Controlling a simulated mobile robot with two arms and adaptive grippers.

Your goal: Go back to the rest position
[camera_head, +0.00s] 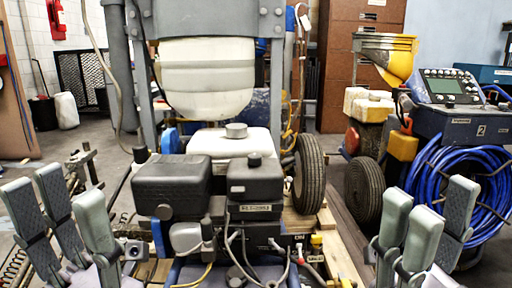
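My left gripper (64,188) is at the lower left, its grey fingers pointing up and spread apart, with nothing between them. My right gripper (438,194) is at the lower right, also with fingers up, spread apart and empty. The line striper (172,184) stands between them, with a black engine housing and a white fuel tank (245,141). Neither gripper appears to touch the striper. The lower parts of both grippers are cut off by the picture's bottom edge.
A tyre (308,174) and wooden pallet boards (325,217) are right of the engine. Blue coiled hose (468,190) hangs on a machine behind my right gripper. A yellow funnel (392,55) stands at the back right. Some open floor (105,160) shows at the left.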

